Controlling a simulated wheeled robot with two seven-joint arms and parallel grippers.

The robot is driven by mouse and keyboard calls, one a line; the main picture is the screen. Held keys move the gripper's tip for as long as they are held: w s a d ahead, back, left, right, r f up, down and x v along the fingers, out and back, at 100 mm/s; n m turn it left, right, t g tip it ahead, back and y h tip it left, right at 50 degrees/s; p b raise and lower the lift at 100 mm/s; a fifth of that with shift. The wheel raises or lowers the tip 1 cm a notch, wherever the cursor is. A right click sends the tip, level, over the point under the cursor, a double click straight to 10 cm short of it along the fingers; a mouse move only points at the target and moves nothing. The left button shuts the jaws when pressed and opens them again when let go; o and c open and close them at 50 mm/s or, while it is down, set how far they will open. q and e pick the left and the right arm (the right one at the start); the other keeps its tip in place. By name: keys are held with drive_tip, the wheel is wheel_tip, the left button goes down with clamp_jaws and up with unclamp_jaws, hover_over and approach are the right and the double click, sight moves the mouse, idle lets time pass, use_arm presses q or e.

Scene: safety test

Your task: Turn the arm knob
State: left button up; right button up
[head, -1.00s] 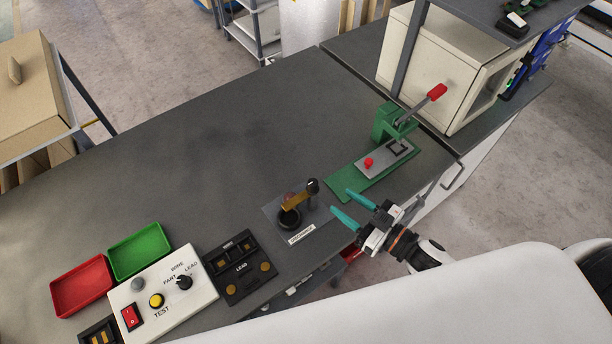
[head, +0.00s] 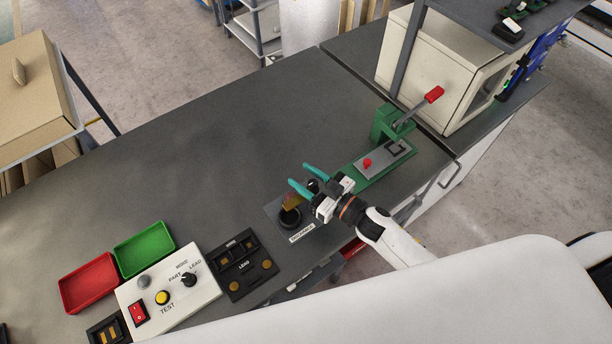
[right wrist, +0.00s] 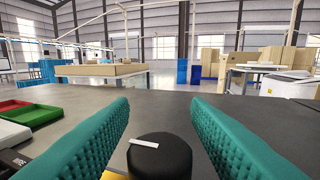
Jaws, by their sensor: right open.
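The black arm knob (head: 312,185) sits on the end of a brass-coloured arm (head: 291,201) over a round black base (head: 289,218), on a small grey plate with a label. In the right wrist view the knob (right wrist: 160,158) is a black cylinder with a white mark on its top. My right gripper (head: 300,174) is open, its teal fingers reaching past either side of the knob. In the right wrist view a gap shows between the knob and each finger. The gripper's body partly hides the plate and knob in the head view. My left gripper is not in view.
A green press (head: 388,125) with a red-tipped lever stands to the right. A white test box (head: 205,290) with its own dial, black fixtures (head: 241,287), a red tray (head: 66,293) and a green tray (head: 122,262) are at the left. The table's back is clear.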

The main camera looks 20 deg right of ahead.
clamp_jaws()
drive_tip(key=shift+n+g+y, duration=0.4)
drive_tip(key=shift+y, duration=0.1)
drive_tip(key=shift+s+a+n+g+y, duration=0.1)
drive_tip(key=shift+n+g+y, duration=1)
drive_tip(key=shift+g+y, duration=0.1)
drive_tip(key=n+g+y+b, duration=0.1)
drive_tip(key=n+g+b, duration=0.3)
drive_tip(key=g, duration=0.2)
drive_tip(key=s+n+g+b, duration=0.1)
drive_tip(key=n+g+b, duration=0.3)
drive_tip(key=g+b, duration=0.1)
drive_tip(key=s+n+g+y+b, duration=0.1)
drive_tip(key=n+g+b, duration=0.4)
drive_tip(key=g, duration=0.3)
drive_tip(key=shift+s+a+f+y, duration=0.15)
drive_tip(key=shift+a+f+y, duration=0.1)
drive_tip(key=shift+y, duration=0.05)
drive_tip(key=shift+s+d+r+n+g+h+b, duration=0.1)
drive_tip(key=shift+n+g+h+b, duration=0.35)
drive_tip(key=shift+g+b, duration=0.3)
drive_tip(key=shift+s+r+n+g+h+b, duration=0.1)
drive_tip(key=shift+n+g+h+b, duration=0.25)
drive_tip(key=shift+n+g+b, duration=0.3)
